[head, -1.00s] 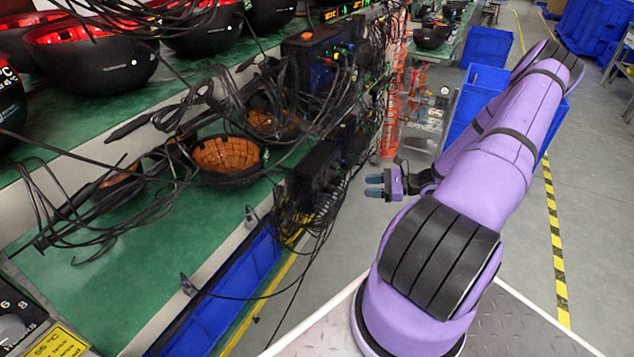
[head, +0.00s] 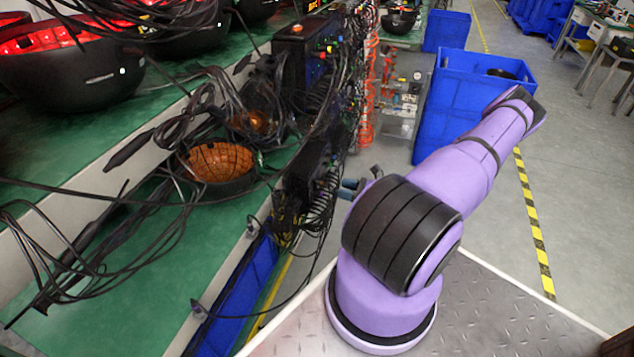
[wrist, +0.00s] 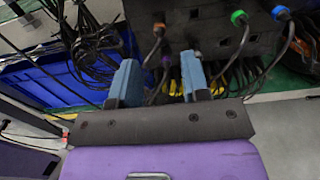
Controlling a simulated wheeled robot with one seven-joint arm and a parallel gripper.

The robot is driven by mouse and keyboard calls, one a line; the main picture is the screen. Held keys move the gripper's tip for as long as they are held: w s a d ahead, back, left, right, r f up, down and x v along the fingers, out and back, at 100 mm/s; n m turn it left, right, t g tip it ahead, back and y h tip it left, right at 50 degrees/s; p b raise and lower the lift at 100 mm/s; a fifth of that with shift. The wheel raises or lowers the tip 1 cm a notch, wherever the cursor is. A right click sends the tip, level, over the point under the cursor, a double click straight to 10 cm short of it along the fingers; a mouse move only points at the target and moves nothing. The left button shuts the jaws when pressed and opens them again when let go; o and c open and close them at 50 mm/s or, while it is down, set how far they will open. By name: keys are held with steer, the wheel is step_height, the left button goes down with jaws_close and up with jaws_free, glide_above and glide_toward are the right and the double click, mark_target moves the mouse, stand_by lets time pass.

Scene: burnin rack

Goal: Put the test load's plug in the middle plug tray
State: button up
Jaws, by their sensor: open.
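My gripper (head: 350,187) is at the right side of the rack, close to a black box with cables, and is partly hidden behind my arm. In the wrist view my gripper (wrist: 160,82) is open, with two blue fingers apart and nothing clearly held between them. A dark plug on a cable (wrist: 157,42) hangs just beyond the gap. I cannot tell which plug is the test load's, nor which tray is the middle plug tray.
A blue bin (head: 240,290) lies under the green shelf (head: 90,285); it also shows in the wrist view (wrist: 55,82). Loose black cables crowd the rack and hang in front. Large blue crates (head: 470,90) stand behind my arm.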

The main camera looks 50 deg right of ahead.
mark_target(321, 183)
steer(key=shift+x, duration=4.5)
jaws_close()
steer(key=shift+s, duration=0.1)
steer(key=shift+v, duration=2.95)
steer(key=shift+d, duration=0.1)
